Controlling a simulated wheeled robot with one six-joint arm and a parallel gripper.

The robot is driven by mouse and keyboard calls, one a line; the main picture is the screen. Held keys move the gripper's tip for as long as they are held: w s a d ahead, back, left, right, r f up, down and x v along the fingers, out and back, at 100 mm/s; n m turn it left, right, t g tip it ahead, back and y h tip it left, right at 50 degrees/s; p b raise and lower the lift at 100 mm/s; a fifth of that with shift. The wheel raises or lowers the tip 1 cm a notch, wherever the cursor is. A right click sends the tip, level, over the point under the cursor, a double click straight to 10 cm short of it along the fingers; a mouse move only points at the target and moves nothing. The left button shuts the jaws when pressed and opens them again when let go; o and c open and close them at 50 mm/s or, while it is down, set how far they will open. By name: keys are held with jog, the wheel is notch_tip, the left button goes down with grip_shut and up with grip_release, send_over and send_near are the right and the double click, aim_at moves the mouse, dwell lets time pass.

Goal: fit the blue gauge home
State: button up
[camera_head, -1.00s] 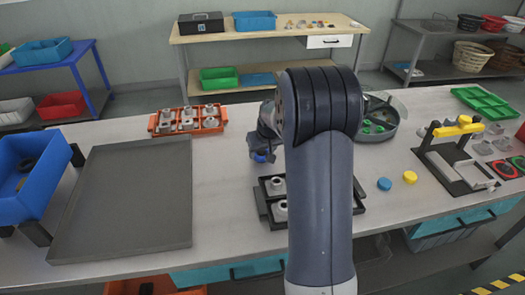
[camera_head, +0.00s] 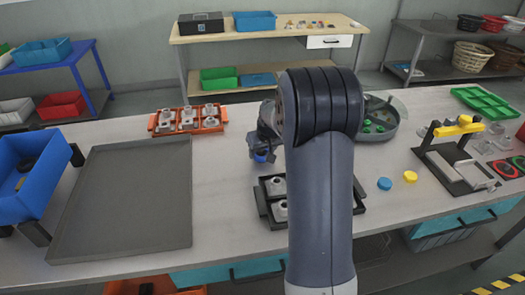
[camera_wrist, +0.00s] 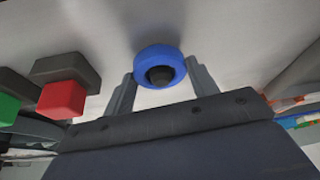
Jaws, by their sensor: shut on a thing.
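The blue gauge (camera_wrist: 141,68) is a round blue ring with a dark centre, held between the two fingers of my gripper (camera_wrist: 160,84) in the wrist view. In the head view the blue gauge (camera_head: 261,155) shows small below my wrist, above the bench and just behind the black tray; my arm hides much of the area to its right. The black tray (camera_head: 262,208) holds grey fittings with round openings, and its middle is hidden behind my arm. An orange rack (camera_head: 221,126) with several grey fittings stands farther back to the left.
A large grey tray (camera_head: 120,215) and a blue bin (camera_head: 40,185) lie left. A blue disc (camera_head: 385,184) and a yellow disc (camera_head: 410,176) lie right of my arm, before a dark stand (camera_head: 450,165) with a yellow lever. A round grey bowl (camera_head: 385,128) stands behind.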

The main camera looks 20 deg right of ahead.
dwell(0.4)
jog(key=o, duration=1.2)
jog(key=b+v, duration=0.1)
jog(key=v, duration=0.9)
jog(key=shift+s+r, duration=0.2)
jog(key=shift+r, duration=0.15)
jog(key=p+x, duration=0.1)
jog(key=x, duration=1)
jog(key=shift+r, duration=0.15)
